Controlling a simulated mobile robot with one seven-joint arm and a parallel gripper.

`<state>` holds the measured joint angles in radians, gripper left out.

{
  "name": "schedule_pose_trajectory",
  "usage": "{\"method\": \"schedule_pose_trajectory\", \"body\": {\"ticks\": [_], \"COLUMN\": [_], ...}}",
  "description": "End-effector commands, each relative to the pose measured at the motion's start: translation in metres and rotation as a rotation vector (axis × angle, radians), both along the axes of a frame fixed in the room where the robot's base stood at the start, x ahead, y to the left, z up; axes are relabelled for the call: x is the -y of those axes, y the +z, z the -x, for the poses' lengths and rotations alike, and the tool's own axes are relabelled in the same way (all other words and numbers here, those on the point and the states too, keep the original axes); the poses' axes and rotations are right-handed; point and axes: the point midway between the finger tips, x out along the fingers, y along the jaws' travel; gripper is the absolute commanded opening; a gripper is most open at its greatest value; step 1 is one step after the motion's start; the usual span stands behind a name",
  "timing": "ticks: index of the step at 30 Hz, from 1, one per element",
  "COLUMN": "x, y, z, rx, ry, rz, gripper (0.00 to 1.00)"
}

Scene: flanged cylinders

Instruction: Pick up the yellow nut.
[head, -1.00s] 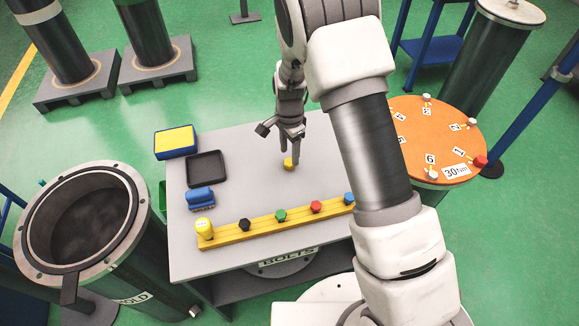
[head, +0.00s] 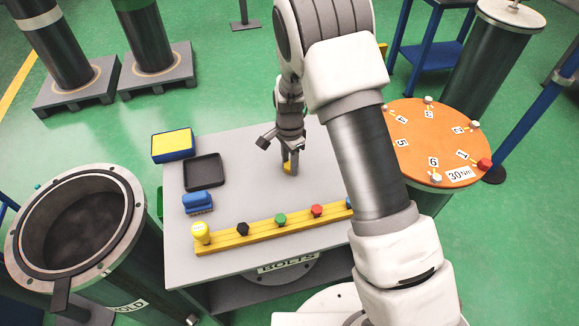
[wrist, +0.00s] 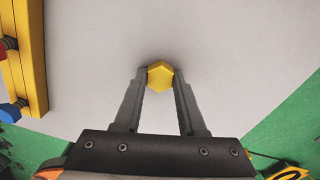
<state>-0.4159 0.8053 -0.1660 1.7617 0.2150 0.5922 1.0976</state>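The yellow nut (wrist: 160,74) is a small hexagonal piece on the grey tabletop. In the wrist view it sits between the tips of my two fingers and fills the gap between them. In the head view the nut (head: 287,168) is partly hidden behind a finger. My gripper (head: 290,168) points down at the table, its fingers close together on either side of the nut. It also shows in the wrist view (wrist: 160,78), shut on the nut. I see no clear lift off the table.
A yellow rail (head: 262,233) with several coloured bolts runs along the table's front. A black tray (head: 203,171), a blue-and-yellow box (head: 172,146) and a blue brush-like block (head: 197,202) are at the left. An orange round table (head: 405,165) stands at the right.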

Motion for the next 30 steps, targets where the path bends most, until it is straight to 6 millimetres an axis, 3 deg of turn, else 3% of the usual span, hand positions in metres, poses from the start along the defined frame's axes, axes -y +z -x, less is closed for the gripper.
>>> {"method": "schedule_pose_trajectory", "body": {"ticks": [11,30], "x": [0.0,0.0], "y": [0.004,0.037], "z": [0.0,0.0], "rx": [0.001,0.0], "ry": [0.0,0.0], "rz": [-0.001,0.0], "gripper": [0.0,0.0]}}
